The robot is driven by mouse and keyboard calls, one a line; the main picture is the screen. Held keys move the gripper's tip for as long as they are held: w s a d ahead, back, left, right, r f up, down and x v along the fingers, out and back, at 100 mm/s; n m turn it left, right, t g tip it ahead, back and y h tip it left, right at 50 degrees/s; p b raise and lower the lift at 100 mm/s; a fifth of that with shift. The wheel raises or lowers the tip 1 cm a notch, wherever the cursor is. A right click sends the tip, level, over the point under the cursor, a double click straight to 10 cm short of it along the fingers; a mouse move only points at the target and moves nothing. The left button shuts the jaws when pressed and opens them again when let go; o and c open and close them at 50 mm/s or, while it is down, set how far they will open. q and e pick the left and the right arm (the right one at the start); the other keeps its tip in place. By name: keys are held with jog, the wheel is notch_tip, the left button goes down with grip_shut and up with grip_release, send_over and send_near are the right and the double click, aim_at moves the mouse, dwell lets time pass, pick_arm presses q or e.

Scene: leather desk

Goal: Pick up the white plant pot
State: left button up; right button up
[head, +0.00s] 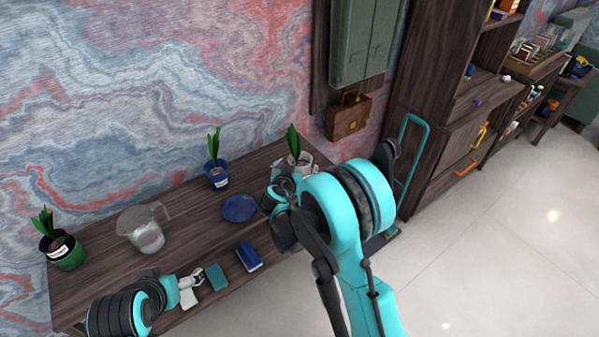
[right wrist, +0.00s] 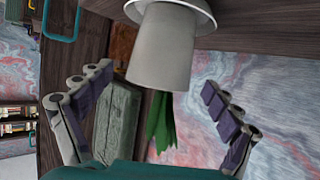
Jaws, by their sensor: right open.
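The white plant pot (head: 305,160) with a green plant stands at the back right end of the desk, partly hidden by my right arm. In the right wrist view the pot (right wrist: 165,50) appears upside down, its leaves hanging toward the bottom. My right gripper (head: 284,186) is next to the pot in the head view. In the right wrist view its fingers (right wrist: 157,82) are spread wide, one on each side of the plant's leaves, and hold nothing. My left gripper (head: 193,281) is low over the desk's front left; its finger opening is too small to tell.
On the desk (head: 100,284) are a blue pot (head: 217,175), a blue plate (head: 239,208), a clear jug (head: 147,233), a green pot (head: 66,254), a blue book (head: 249,257) and a teal book (head: 216,277). A brown bag (head: 347,117) hangs behind, near shelving.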

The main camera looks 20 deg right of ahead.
aim_at(302, 160)
jog(key=b+x, duration=0.1)
jog(key=x, duration=0.3)
jog(key=shift+s+a, duration=0.1)
jog(key=shift+s, duration=0.05)
jog(key=c, duration=1.7)
jog(key=shift+o, duration=0.2)
